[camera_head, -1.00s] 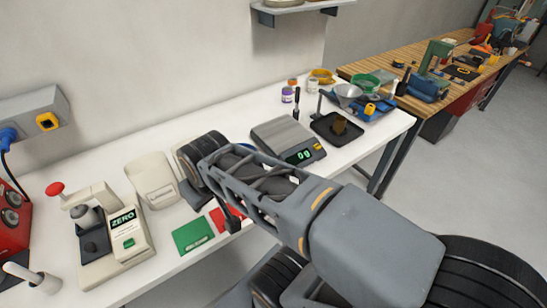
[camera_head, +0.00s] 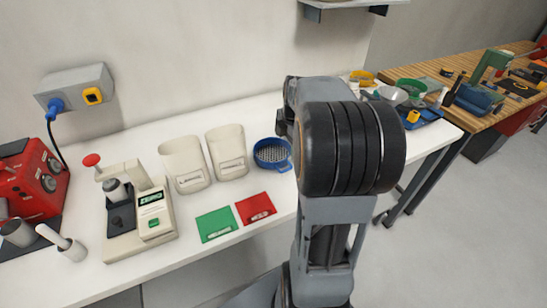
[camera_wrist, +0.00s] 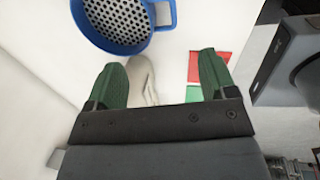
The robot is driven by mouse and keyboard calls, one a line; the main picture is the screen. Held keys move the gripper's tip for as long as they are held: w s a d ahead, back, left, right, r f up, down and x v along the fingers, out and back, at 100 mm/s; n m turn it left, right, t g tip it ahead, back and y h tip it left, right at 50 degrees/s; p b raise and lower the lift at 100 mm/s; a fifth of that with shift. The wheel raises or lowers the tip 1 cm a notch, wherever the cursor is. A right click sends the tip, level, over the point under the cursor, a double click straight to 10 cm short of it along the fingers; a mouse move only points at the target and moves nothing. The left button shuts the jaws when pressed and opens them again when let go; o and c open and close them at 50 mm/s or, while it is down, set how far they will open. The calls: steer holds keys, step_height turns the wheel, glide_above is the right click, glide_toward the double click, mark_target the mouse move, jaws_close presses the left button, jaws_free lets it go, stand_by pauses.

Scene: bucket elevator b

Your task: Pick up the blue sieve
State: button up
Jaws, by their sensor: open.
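The blue sieve (camera_head: 271,154) sits on the white table, right of two cream containers, with a perforated pale bottom and a loop handle at its right front. In the wrist view the sieve (camera_wrist: 118,18) is at the top left, cut off by the picture's edge, its handle pointing right. My gripper (camera_wrist: 162,66) shows there with two green fingers wide apart and nothing held between them. The sieve lies beyond the fingertips, toward the upper left, and appears apart from them. In the head view my arm hides the gripper.
Two cream containers (camera_head: 184,165) (camera_head: 228,153) stand left of the sieve. A green card (camera_head: 216,223) and a red card (camera_head: 255,208) lie in front. A cream device with a red knob (camera_head: 140,215) is further left. My arm hides the table right of the sieve.

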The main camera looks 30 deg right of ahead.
glide_above(285, 165)
steer(key=s+a, duration=0.1)
steer(key=s, duration=0.1)
steer(key=f, duration=0.8)
steer(key=shift+s+a, duration=0.15)
steer(key=shift+a, duration=0.05)
steer(key=shift+w+f+p, duration=0.2)
steer(key=shift+f+p, duration=0.15)
steer(key=shift+f, duration=1)
steer(key=shift+w+f+p, duration=0.15)
steer(key=shift+f+p, duration=0.15)
steer(key=shift+f, duration=1.05)
steer(key=shift+c, duration=0.2)
steer(key=c, duration=1.1)
steer(key=shift+r, duration=0.15)
